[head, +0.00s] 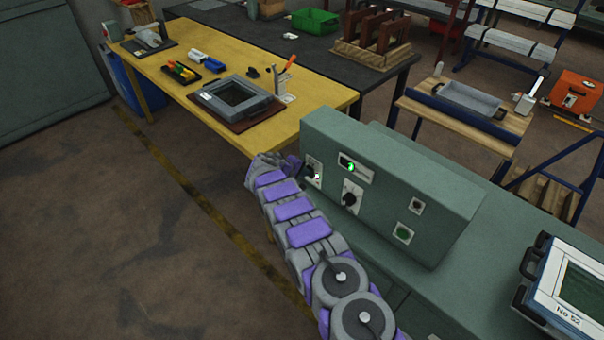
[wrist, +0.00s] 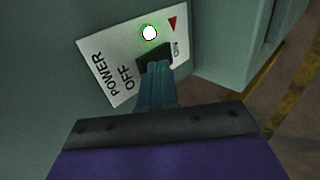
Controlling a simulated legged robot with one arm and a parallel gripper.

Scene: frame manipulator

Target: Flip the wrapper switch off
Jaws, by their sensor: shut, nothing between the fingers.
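A green control box (head: 400,185) stands on a green cabinet. On its left end is a white switch plate (head: 316,182) with a black switch and a lit green lamp. In the wrist view the same plate (wrist: 112,55) reads POWER, OFF and ON, with the green lamp (wrist: 149,33) lit and a red triangle beside ON. My gripper (head: 290,166) is at this plate. In the wrist view my gripper (wrist: 155,85) is shut, its tips at the black switch (wrist: 153,56) and partly hiding it; contact is unclear. No wrapper label is readable.
A yellow table (head: 180,75) with a framed tray stands behind. A screen device (head: 570,290) sits at the right. Floor at the left is clear.

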